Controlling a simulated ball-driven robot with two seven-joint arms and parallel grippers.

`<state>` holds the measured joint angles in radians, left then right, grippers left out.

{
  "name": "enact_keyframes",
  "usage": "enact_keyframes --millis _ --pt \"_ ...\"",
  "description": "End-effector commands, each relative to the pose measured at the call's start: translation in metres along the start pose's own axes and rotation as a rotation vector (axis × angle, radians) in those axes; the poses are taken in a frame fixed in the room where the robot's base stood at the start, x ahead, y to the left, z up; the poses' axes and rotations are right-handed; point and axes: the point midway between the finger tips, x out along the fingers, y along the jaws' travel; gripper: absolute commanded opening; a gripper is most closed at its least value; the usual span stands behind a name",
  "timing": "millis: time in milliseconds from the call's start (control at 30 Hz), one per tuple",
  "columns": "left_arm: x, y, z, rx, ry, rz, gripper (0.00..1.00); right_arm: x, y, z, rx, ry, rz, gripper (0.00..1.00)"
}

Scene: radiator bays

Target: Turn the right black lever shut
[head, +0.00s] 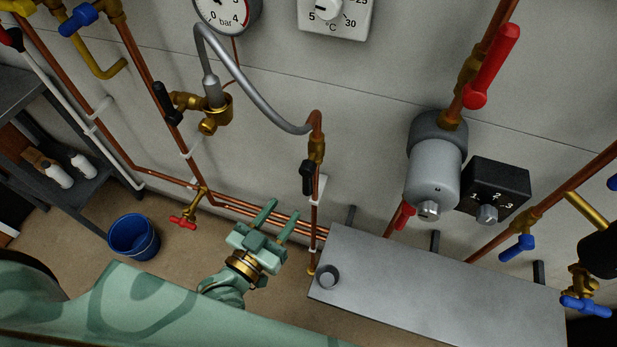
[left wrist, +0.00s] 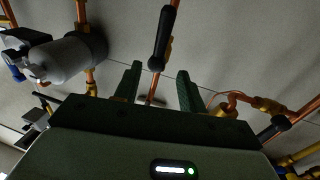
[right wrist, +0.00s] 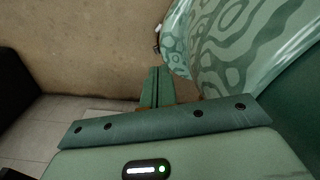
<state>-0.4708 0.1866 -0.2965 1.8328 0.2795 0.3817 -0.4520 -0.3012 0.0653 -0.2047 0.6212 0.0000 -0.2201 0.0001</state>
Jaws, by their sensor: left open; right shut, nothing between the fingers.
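The right black lever (head: 307,178) sits on a brass valve on the short copper pipe right of centre. Its handle lies roughly along the pipe. In the left wrist view the same lever (left wrist: 163,38) stands beyond and between the fingertips, apart from them. My left gripper (head: 280,212) is open and empty, below and left of the lever. Its fingers (left wrist: 158,85) point toward the wall in the left wrist view. My right gripper (right wrist: 155,88) is shut and empty, seen only in its own wrist view, over the floor.
Another black lever (head: 167,104) is on the pipe to the left. A grey box (head: 440,285) stands right of my left gripper. A grey cylinder unit (head: 433,170), a red lever (head: 491,66) and a black dial box (head: 500,185) are further right. A blue bucket (head: 134,237) stands left.

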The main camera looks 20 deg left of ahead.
Motion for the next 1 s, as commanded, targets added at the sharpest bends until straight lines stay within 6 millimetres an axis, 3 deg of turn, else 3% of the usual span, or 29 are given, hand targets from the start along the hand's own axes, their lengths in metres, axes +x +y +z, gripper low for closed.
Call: enact_keyframes --millis 200,400,600,867,1000 --pt "0.058 0.000 0.001 -0.001 0.001 -0.001 0.41 0.008 0.009 0.005 -0.003 -0.008 0.011 0.00" --pt "0.095 0.000 0.002 -0.001 -0.001 0.000 0.41 0.013 0.011 0.006 -0.001 -0.011 0.013 0.00" --pt "0.110 0.000 0.001 0.000 -0.003 0.000 0.41 0.014 0.011 0.007 -0.001 -0.012 0.013 0.00" --pt "0.111 0.000 0.001 0.000 -0.003 0.000 0.41 0.014 0.011 0.007 -0.001 -0.013 0.013 0.00" --pt "0.111 0.000 0.001 0.000 -0.003 0.000 0.04 0.014 0.011 0.007 -0.001 -0.013 0.013 0.00"
